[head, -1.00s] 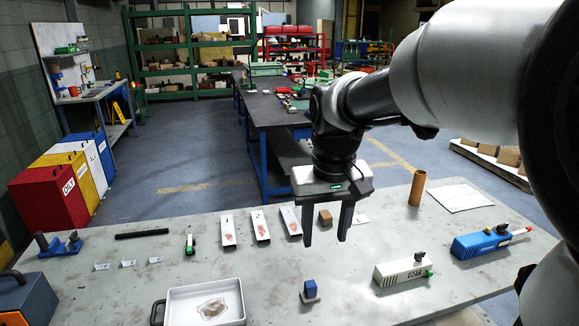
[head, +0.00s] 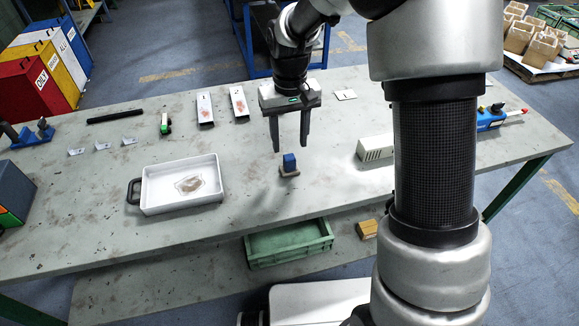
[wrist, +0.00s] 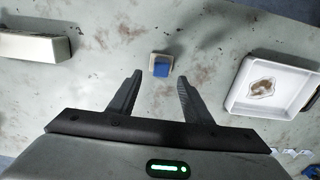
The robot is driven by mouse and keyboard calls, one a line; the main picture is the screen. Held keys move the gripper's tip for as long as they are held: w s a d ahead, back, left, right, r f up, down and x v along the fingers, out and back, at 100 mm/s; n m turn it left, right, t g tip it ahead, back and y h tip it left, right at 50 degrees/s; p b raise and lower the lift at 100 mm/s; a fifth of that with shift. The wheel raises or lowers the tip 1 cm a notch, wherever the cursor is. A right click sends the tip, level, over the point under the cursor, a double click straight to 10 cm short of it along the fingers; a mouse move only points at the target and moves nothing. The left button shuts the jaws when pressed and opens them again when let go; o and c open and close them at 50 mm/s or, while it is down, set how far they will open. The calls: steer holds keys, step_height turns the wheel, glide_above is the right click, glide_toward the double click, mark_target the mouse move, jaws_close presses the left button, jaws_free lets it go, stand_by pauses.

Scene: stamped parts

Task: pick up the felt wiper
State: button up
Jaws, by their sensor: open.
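The felt wiper appears to be the small block with a blue grip on a beige base (head: 289,163). It stands upright on the grey table, and in the wrist view it (wrist: 161,65) lies just beyond the fingertips, roughly centred between them. My gripper (head: 290,149) is open and empty, pointing down, with its fingers above and apart from the wiper. Both fingers of my gripper (wrist: 160,80) also show spread in the wrist view.
A white tray (head: 182,209) with a brownish patch inside stands left of the wiper. A white box (head: 375,148) stands to its right, partly hidden by my arm. Small plates (head: 205,108) lie farther back. The table (head: 245,185) around the wiper is clear.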

mark_target(290, 157)
steer(key=shift+s+f+b, duration=0.2)
steer(key=shift+f+b, duration=0.5)
steer(key=shift+f, duration=2.75)
steer(key=c, duration=1.1)
step_height(290, 157, up, 10)
steer(key=shift+r+p, duration=0.1)
steer(key=shift+p, duration=0.95)
steer(key=o, duration=0.5)
steer(key=shift+a, duration=0.1)
steer(key=c, duration=0.4)
